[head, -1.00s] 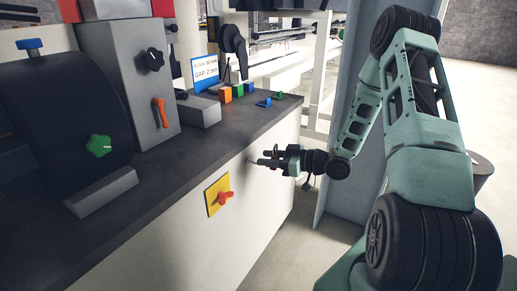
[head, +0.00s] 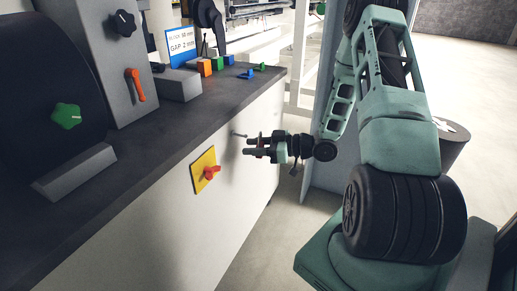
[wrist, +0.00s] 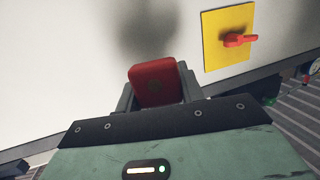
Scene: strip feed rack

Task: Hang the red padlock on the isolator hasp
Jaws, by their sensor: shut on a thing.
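My gripper (head: 254,147) is shut on the red padlock (wrist: 155,82), which sits between its two fingers in the wrist view. Only the padlock's red body shows there; its shackle is not visible. In the head view the padlock is mostly hidden by the fingers. The isolator is a yellow plate (head: 204,169) with a red handle (head: 208,173) on the pale cabinet front, left of and below my gripper. The plate also shows at upper right in the wrist view (wrist: 221,55). A small grey peg (head: 239,134), perhaps the hasp, sticks out just above and left of the fingertips, apparently apart from them.
The dark countertop (head: 165,140) overhangs above the cabinet front (head: 235,195). On it stand an orange block (head: 205,68), a blue block (head: 229,60) and a sign (head: 184,48). A grey post (head: 315,125) is behind my arm.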

